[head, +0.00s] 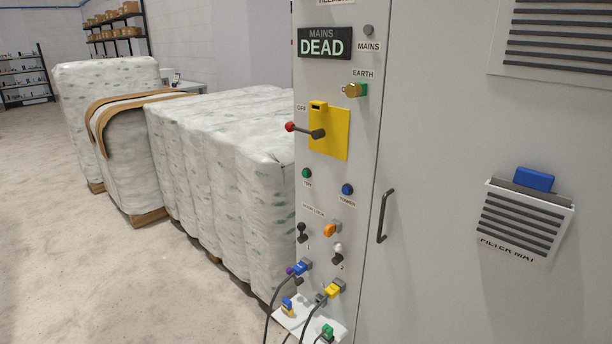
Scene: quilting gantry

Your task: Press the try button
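A green round button (306,173) is on the front of the grey cabinet, below the yellow plate. Its small label seems to read TRY, though the letters are blurred. A blue button (347,189) with its own label, perhaps TOWER, sits to its right. Above, a dark display (325,42) reads MAINS DEAD. A red-tipped lever (305,131) sticks out to the left across the yellow plate (337,135), beside an OFF label. Neither of my grippers is in view, and nothing covers the green button.
Below are an orange knob (330,230), black and white switches, and blue and yellow plugs (333,291) with hanging cables. A small white shelf (296,318) juts out at the bottom. A door handle (384,215) protrudes right. Wrapped bales (225,165) stand left; the floor (90,270) is clear.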

